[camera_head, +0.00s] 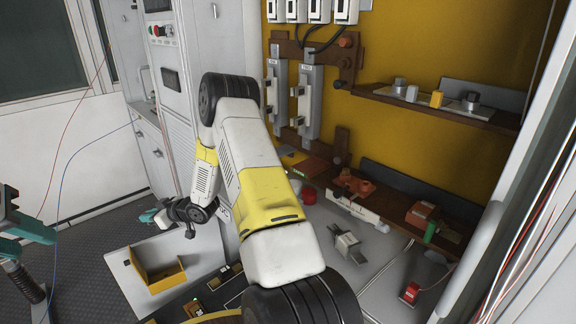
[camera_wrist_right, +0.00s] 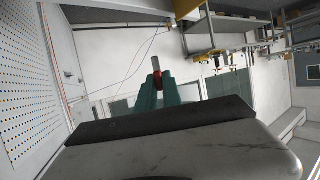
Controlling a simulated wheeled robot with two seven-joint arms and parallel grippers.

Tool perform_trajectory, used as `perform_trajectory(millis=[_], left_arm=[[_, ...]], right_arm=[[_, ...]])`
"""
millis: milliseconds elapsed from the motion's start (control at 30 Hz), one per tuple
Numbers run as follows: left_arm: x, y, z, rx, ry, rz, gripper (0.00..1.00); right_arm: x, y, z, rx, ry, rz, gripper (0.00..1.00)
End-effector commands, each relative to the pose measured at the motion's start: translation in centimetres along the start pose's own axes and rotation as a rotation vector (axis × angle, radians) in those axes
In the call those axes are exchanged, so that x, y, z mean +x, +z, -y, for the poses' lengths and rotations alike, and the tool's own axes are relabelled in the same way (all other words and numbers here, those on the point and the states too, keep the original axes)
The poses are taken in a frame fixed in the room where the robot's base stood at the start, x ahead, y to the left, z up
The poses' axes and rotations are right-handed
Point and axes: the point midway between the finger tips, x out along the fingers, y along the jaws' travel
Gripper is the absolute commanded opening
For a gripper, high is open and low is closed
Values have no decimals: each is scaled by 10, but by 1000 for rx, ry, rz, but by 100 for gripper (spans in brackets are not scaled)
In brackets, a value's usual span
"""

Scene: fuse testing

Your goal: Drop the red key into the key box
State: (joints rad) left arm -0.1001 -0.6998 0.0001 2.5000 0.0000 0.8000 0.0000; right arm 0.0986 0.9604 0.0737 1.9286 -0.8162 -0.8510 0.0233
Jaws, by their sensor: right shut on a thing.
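The red key (camera_wrist_right: 157,77) is in the right wrist view, with a red part between my teal fingertips and a grey part sticking out beyond them. My right gripper (camera_wrist_right: 157,88) is shut on it. In the head view my right gripper (camera_head: 149,216) is small and partly hidden behind its wrist, and I cannot make out the key there. A low open box with yellow walls (camera_head: 166,276), probably the key box, lies below and near that gripper in the picture. My left gripper (camera_head: 28,230) is at the left edge, cut off, its opening unclear.
The grey bench (camera_head: 378,240) at right holds switches, a red block (camera_head: 409,292) and other parts. A yellow panel (camera_head: 420,50) with a brown shelf (camera_head: 440,108) stands behind. Grey cabinets (camera_head: 160,80) are beside my right arm. Dark floor (camera_head: 95,225) is clear at left.

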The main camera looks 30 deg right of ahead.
Motion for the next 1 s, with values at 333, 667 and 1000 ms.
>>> perform_trajectory(millis=[333, 667, 1000], left_arm=[[0, 0, 0, 0, 0, 0, 36], [0, 0, 0, 0, 0, 0, 36], [0, 0, 0, 0, 0, 0, 36]], right_arm=[[15, 35, 1, 1, -4, 1, 0], [22, 53, 1, 0, -2, -1, 0], [22, 53, 1, 0, -2, -1, 30]])
